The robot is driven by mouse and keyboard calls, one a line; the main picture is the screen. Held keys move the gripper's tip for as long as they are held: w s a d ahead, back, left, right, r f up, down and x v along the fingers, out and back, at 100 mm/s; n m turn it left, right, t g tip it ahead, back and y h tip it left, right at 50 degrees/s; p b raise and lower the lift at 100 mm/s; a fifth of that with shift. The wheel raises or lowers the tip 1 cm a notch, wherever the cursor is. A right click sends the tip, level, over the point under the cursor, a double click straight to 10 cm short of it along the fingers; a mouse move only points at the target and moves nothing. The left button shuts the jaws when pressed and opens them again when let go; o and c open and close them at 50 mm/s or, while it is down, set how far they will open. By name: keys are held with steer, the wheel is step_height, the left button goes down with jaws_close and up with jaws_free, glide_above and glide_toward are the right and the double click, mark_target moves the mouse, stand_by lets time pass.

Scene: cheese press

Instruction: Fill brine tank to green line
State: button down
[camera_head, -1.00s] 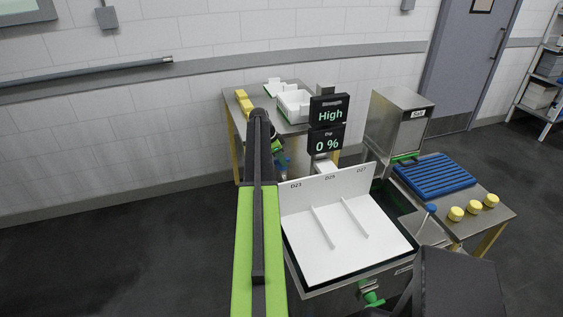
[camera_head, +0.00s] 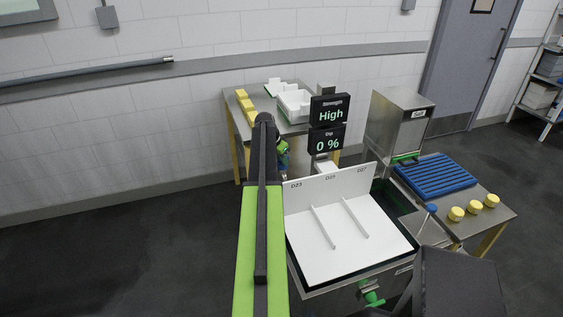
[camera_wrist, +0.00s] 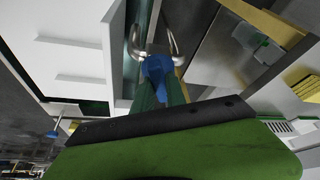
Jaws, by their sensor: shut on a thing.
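The brine tank (camera_head: 407,261) stands in front of me. A white board (camera_head: 309,247) with upright dividers, marked D23, D25 and D27, covers most of its top. I cannot make out a green line or the liquid level. In the wrist view, my gripper's green fingers (camera_wrist: 158,97) are shut on a blue handle (camera_wrist: 158,66) at a bent metal pipe (camera_wrist: 172,45) beside the tank. In the head view, my arm partly hides my gripper (camera_head: 282,152) at the tank's back left. A green valve (camera_head: 373,297) is low on the tank's front.
Displays read Strength High (camera_head: 329,109) and Dip 0 % (camera_head: 327,140). A back table (camera_head: 235,115) holds yellow blocks and white trays. A steel salt box (camera_head: 396,125) and a side table with a blue rack (camera_head: 436,175) stand right. The floor at left is clear.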

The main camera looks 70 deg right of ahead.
steer(key=shift+s+n, duration=0.15)
steer(key=shift+n, duration=0.15)
steer(key=c, duration=1.4)
jaws_free()
steer(key=shift+o, duration=0.2)
steer(key=p+v, duration=1.6)
steer(key=v, duration=0.1)
steer(key=shift+a+r, duration=0.2)
steer(key=shift+s, duration=0.1)
